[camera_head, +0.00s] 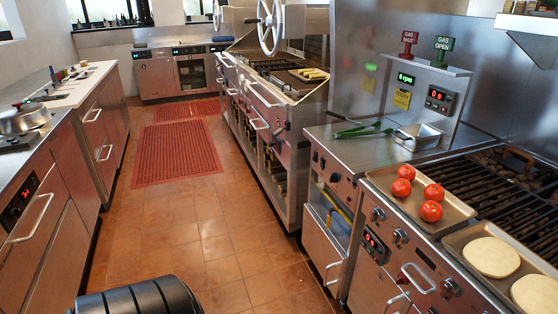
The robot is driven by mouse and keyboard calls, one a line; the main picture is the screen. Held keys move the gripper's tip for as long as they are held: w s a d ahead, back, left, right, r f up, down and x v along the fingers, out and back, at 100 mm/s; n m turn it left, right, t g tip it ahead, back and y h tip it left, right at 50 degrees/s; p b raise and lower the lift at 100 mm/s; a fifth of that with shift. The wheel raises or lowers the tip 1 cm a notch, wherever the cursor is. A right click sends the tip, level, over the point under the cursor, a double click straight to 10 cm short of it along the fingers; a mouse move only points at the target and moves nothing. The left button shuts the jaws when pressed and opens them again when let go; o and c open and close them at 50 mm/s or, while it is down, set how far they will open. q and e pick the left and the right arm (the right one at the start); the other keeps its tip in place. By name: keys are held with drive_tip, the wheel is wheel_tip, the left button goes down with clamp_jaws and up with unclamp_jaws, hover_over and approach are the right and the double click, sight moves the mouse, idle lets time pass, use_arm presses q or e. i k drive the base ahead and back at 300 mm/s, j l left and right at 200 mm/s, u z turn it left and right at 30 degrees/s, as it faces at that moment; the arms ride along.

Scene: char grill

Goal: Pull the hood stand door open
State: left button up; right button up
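Neither of my grippers shows in the head view. On the right, a steel stand (352,150) carries an upright panel with a green "0 rpm" display and red and green gas signs. Under its counter is a low steel door (320,250) with a vertical bar handle (333,273) near its right edge. An opening with a yellow pipe (335,212) shows above this door. I cannot tell for sure whether this is the hood stand door, or whether it is fully shut.
Green tongs (363,130) and a small steel pan (420,137) lie on the stand's counter. Trays with tomatoes (431,211) and flat dough rounds (491,257) sit by the grill (500,170). The tiled aisle (215,235) is clear, with red mats (176,152) farther back. Left cabinets (75,190) border it.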

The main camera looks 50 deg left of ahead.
sight(330, 260)
drive_tip(key=u, duration=1.4)
drive_tip(key=i+j, duration=0.3)
drive_tip(key=z, duration=0.05)
